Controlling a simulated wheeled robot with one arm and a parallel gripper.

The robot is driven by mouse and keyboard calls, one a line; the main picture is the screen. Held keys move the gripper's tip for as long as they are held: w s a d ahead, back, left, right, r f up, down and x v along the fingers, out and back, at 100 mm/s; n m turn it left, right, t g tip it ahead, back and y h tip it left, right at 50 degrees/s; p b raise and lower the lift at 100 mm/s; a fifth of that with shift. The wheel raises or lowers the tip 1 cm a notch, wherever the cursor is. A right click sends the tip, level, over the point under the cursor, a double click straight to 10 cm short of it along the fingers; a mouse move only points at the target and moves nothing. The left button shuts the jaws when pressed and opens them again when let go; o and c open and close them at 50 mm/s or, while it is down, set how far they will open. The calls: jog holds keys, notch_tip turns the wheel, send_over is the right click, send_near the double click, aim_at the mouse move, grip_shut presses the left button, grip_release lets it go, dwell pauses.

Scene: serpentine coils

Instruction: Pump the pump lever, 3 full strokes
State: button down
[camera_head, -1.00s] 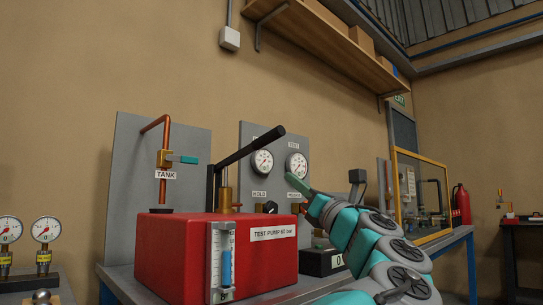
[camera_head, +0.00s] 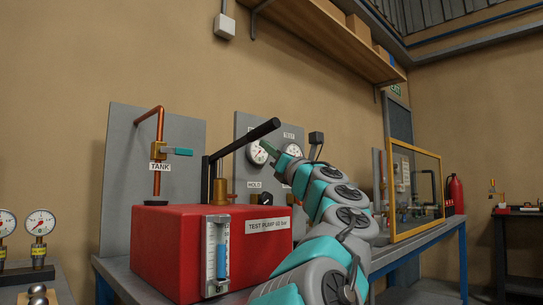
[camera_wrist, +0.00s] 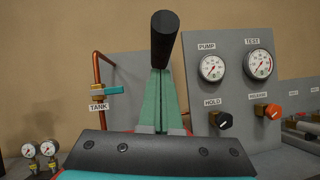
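The pump lever (camera_head: 245,139) is a black bar with a thick grip, rising to the right from its pivot above the red test pump (camera_head: 178,245). A brass plunger post (camera_head: 219,190) stands below it. My gripper (camera_head: 267,148) is just below and right of the grip's end in the head view. In the wrist view the lever grip (camera_wrist: 165,40) stands right beyond my green fingertips (camera_wrist: 161,72). The two fingers lie side by side and look shut, with nothing seen between them. I cannot tell whether they touch the lever.
Behind are a grey panel with gauges (camera_wrist: 211,68) and knobs, and a TANK panel with a copper pipe (camera_head: 158,150) and teal-handled valve. A yellow-framed guard (camera_head: 417,190) stands on the bench to the right. A wooden shelf (camera_head: 330,32) is overhead.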

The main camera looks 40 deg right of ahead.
jog(key=shift+w+d+r, duration=0.1)
jog(key=shift+w+r, duration=0.05)
jog(key=shift+r, duration=0.6)
jog(key=shift+r, duration=0.1)
